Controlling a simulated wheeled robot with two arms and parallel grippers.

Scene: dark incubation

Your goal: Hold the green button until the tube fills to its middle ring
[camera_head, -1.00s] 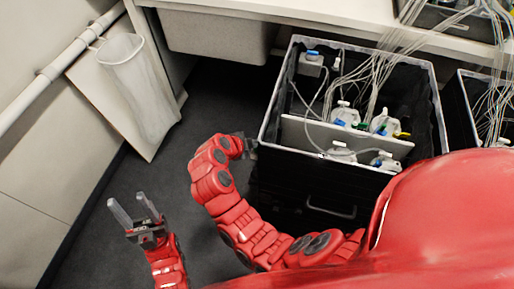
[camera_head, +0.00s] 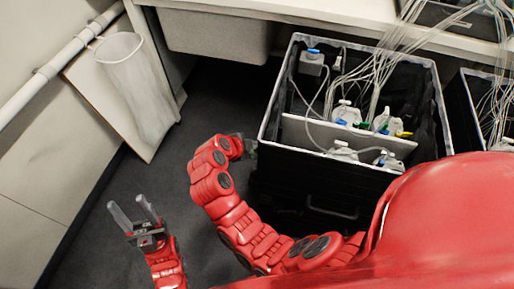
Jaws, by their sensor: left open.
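My left gripper (camera_head: 135,222) is at the lower left in the head view, over the dark floor. Its two pale fingers are apart, with nothing between them. Another red arm of mine bends across the lower middle; its dark end (camera_head: 244,146) is beside the crate's left wall, too small and partly hidden to tell its jaw state. I cannot make out a green button or a tube with rings.
A black crate (camera_head: 436,75) with a grey rim holds several white bottles (camera_head: 345,114), a divider and many thin hoses. A second crate stands at the right edge. A white bench runs above. A mesh bin (camera_head: 135,85) stands at the upper left. Dark floor (camera_head: 190,115) is clear between.

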